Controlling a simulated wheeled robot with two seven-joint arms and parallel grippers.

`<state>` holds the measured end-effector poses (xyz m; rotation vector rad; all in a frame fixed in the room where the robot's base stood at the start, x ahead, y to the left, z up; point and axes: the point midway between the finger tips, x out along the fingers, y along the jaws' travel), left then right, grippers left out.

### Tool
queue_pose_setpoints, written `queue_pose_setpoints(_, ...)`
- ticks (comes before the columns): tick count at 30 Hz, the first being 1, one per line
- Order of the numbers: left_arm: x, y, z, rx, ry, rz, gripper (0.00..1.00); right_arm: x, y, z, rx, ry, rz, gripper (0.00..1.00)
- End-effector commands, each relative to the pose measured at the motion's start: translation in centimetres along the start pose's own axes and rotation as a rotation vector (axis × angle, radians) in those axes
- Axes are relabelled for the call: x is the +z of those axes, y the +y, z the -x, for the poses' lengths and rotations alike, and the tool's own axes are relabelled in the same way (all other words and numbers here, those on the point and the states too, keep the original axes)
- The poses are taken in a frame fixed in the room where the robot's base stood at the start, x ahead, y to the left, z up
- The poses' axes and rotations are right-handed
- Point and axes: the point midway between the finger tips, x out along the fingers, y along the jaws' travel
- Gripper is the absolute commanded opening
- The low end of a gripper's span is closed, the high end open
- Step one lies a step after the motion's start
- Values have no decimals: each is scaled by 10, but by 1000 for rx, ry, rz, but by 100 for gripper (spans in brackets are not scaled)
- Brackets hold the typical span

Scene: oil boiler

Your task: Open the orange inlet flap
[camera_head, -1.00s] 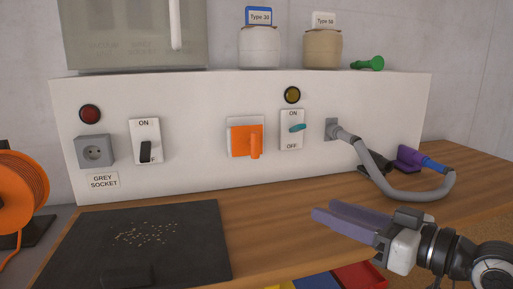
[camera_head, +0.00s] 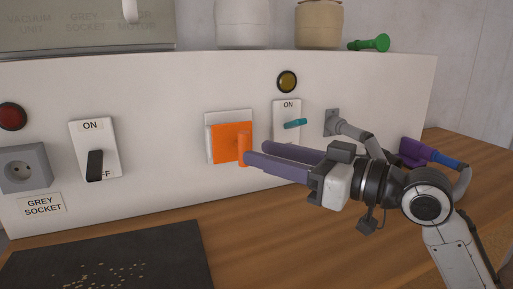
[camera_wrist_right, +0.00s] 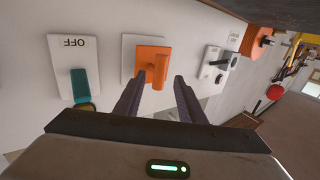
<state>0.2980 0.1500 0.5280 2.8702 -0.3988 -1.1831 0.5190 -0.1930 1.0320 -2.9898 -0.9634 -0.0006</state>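The orange inlet flap (camera_head: 226,143) is closed flat on its white plate on the front of the white panel. Its upright orange handle (camera_head: 245,149) sticks out at the flap's right side. My right gripper (camera_head: 254,156) reaches in from the right with its purple fingertips beside the handle. In the right wrist view the fingers (camera_wrist_right: 158,92) are apart, and the handle (camera_wrist_right: 158,75) shows between or just beyond their tips. I cannot tell whether they touch it. My left gripper is not in view.
A switch with a teal lever (camera_head: 294,123) is just right of the flap. A grey hose (camera_head: 352,130) plugs into the panel behind my right arm. A black-lever switch (camera_head: 95,160) and grey socket (camera_head: 24,170) are left. A dark mat (camera_head: 120,255) lies in front.

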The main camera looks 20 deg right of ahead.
Motion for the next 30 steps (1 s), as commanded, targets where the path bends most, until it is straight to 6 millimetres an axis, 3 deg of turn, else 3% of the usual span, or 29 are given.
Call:
queue_pose_setpoints(6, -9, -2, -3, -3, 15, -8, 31, -1, 0, -24, 0, 2, -1, 36)
queue_pose_setpoints(16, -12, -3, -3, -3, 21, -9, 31, 1, 0, -28, 0, -1, 0, 36)
queue_pose_setpoints(23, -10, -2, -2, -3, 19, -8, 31, 0, 0, -27, 0, -1, 0, 0)
queue_pose_setpoints(30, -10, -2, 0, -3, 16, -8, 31, 0, -1, -29, -1, -1, 0, 0)
